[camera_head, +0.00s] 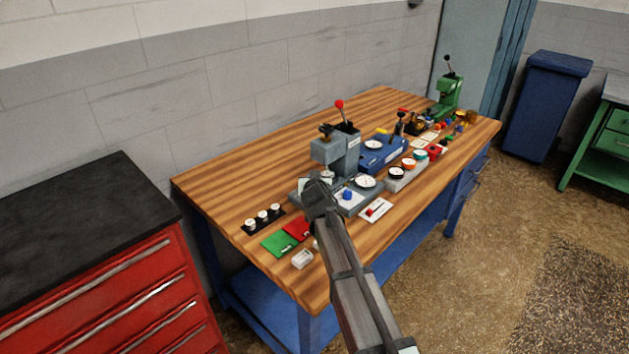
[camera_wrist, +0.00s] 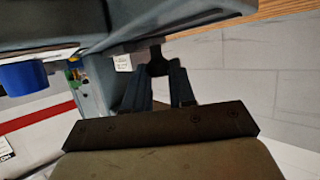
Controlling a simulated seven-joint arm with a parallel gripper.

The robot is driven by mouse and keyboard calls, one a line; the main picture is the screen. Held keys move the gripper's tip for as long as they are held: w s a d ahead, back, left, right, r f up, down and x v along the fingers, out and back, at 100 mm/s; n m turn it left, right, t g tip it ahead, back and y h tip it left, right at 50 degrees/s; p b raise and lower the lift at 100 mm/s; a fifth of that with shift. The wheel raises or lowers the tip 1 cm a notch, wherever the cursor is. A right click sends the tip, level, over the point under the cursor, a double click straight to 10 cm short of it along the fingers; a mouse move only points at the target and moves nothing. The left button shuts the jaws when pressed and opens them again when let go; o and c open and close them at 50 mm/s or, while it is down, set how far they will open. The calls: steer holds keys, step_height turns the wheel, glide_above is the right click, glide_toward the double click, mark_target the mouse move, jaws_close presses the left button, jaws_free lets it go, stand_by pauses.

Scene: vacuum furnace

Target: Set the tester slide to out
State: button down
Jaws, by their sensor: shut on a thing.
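The grey tester (camera_head: 337,155) stands at the front middle of the wooden bench, with a red-balled lever (camera_head: 340,104) on top and a blue part (camera_head: 347,194) on its base. My gripper (camera_head: 317,187) is at the near left side of the tester and hides part of it. In the wrist view my gripper (camera_wrist: 158,72) is shut on a small dark knob (camera_wrist: 157,63) at the edge of the grey tester body (camera_wrist: 95,80). The knob looks like the slide's handle. The slide's exact position cannot be told. The blue part (camera_wrist: 22,78) also shows at the left there.
Green (camera_head: 279,244) and red (camera_head: 297,229) mats and a small white box (camera_head: 302,259) lie near the front edge. A black strip with white knobs (camera_head: 262,219) is left. A blue device (camera_head: 382,152) and gauges (camera_head: 396,173) stand right. The back-left benchtop is clear.

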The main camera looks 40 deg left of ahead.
stand_by(0.3)
steer(key=s, duration=1)
steer(key=shift+s, duration=0.25)
steer(key=c, duration=1.2)
jaws_free()
steer(key=shift+s, duration=0.15)
steer(key=v, duration=1.3)
steer(key=shift+s+d+r, duration=0.2)
steer(key=shift+d, duration=0.1)
